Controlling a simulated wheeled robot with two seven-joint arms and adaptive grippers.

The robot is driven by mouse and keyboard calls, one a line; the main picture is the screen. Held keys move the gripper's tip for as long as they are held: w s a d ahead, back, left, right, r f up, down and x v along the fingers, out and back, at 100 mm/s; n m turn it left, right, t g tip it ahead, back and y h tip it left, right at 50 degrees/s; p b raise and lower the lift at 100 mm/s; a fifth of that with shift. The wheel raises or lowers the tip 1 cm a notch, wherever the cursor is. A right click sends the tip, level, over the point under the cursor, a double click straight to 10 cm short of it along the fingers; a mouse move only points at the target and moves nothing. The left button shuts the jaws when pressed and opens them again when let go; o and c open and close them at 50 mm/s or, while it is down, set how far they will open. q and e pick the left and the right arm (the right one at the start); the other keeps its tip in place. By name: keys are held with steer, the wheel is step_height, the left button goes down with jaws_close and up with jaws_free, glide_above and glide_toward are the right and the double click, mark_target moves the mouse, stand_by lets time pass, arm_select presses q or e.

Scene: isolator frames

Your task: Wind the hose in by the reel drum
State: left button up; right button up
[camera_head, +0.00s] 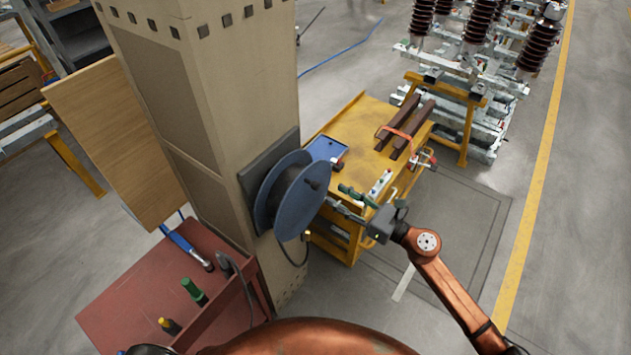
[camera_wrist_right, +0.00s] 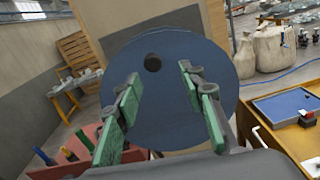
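The blue reel drum (camera_head: 295,205) is mounted on the side of a beige pillar. Dark hose (camera_head: 292,256) hangs in a loop below it, with a brass-coloured end (camera_head: 306,236). A dark knob (camera_head: 312,184) stands on the drum's outer face. The knob (camera_wrist_right: 152,62) also shows in the right wrist view, against the drum face (camera_wrist_right: 165,115). My right gripper (camera_head: 336,195) is open in front of the drum. Its green-padded fingers (camera_wrist_right: 159,74) are spread either side of the knob's line of sight, and nothing is visibly held. My left gripper is out of view.
The beige pillar (camera_head: 215,90) stands behind the drum. A yellow cart (camera_head: 355,120) with a blue tray (camera_head: 325,148) and brown bars is close on the right. A red tool bench (camera_head: 125,305) with upright tools is at lower left. Floor right of my arm is clear.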

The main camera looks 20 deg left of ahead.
mark_target(319, 186)
steer(key=shift+n, duration=0.5)
steer(key=x, duration=0.2)
steer(key=p+x, duration=0.1)
steer(key=x, duration=0.1)
steer(key=s+r+x, duration=0.1)
steer(key=x, duration=0.2)
steer(key=shift+a+p, duration=0.15)
steer(key=shift+p, duration=0.25)
steer(key=shift+w+a+f, duration=0.2)
steer(key=shift+a, duration=0.35)
steer(key=shift+c, duration=0.4)
jaws_close()
